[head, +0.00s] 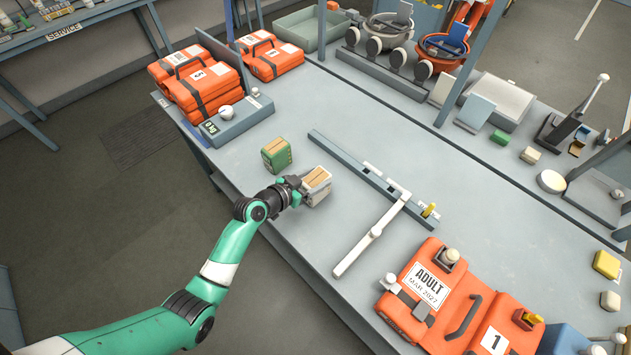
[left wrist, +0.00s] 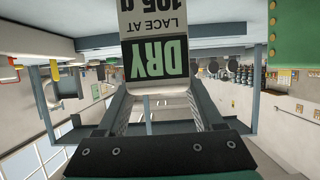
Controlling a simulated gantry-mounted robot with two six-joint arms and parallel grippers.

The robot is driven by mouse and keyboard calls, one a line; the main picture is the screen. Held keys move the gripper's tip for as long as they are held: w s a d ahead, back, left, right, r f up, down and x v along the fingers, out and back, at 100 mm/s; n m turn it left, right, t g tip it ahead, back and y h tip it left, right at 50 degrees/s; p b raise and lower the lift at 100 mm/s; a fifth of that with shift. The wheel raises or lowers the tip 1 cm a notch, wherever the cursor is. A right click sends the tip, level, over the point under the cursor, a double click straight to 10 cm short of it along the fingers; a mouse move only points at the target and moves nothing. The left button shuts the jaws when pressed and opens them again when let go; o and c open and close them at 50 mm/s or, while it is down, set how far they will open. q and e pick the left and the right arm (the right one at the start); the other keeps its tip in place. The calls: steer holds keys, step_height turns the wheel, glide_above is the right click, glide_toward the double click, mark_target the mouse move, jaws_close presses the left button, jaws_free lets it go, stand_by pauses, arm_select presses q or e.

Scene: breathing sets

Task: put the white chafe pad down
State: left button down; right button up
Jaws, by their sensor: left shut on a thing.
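The white chafe pad (head: 318,181) is a small pale block with a tan top, near the front edge of the bench. My left gripper (head: 298,187) is shut on it from the left. My right gripper is not in view.
A grey scale (head: 236,122) and orange cases (head: 203,85) stand at the back left. An orange "ADULT" case (head: 430,285) is nearer. Bare bench lies between pad and bar.

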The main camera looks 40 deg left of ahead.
arm_select(q)
steer(key=shift+f, duration=0.3)
steer(key=shift+f, duration=0.2)
steer(key=shift+c, duration=0.2)
jaws_free()
